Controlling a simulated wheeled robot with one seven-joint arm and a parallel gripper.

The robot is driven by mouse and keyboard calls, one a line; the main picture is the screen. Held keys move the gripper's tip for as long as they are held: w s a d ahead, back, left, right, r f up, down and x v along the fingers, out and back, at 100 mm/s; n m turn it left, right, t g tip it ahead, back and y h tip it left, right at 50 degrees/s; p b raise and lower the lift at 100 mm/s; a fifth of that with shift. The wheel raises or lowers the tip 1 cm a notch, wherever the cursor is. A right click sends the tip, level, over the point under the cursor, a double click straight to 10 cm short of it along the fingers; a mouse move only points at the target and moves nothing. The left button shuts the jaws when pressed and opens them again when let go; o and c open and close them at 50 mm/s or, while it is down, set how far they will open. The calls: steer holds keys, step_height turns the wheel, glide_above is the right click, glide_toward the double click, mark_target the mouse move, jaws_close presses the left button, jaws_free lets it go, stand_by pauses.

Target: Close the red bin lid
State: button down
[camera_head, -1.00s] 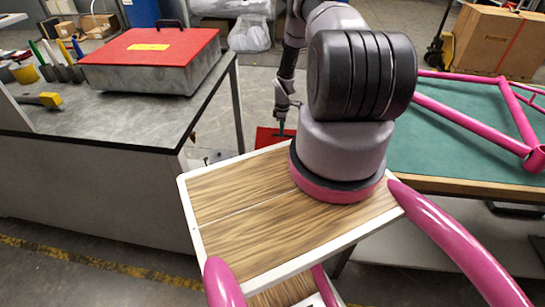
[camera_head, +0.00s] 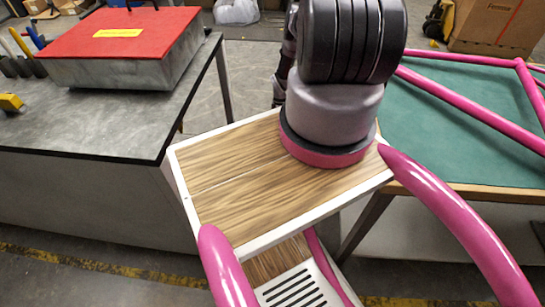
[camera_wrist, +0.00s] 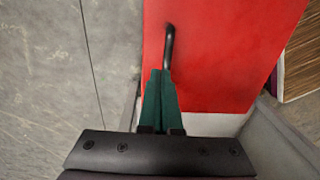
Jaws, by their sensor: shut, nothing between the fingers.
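The red lid (camera_wrist: 225,60) fills the upper middle of the wrist view, with a black bar handle (camera_wrist: 168,42) on it. My gripper (camera_wrist: 160,72) has green fingers, shut together and empty. Their tips are at the lower end of the handle in the picture; I cannot tell whether they touch it. A pale strip shows below the lid, and a grey bin wall (camera_wrist: 280,135) slants at the lower right. The lid's angle is unclear. In the head view, my arm and body hide the bin and my gripper.
A dark-topped bench (camera_head: 125,115) stands at left with a metal case with a red top (camera_head: 125,35), a yellow-ended tool (camera_head: 10,102) and several handled tools. A green-topped table (camera_head: 455,130) with a pink frame (camera_head: 465,105) is at right. Cardboard boxes (camera_head: 505,25) stand behind.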

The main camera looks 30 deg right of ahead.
steer(key=shift+w+d+f, duration=0.1)
steer(key=shift+w+f, duration=0.05)
steer(key=shift+f, duration=0.25)
steer(key=shift+w+d+f, duration=0.1)
steer(key=shift+f, duration=0.3)
step_height(320, 180, up, 11)
steer(key=shift+w+d, duration=0.15)
steer(key=shift+w, duration=0.1)
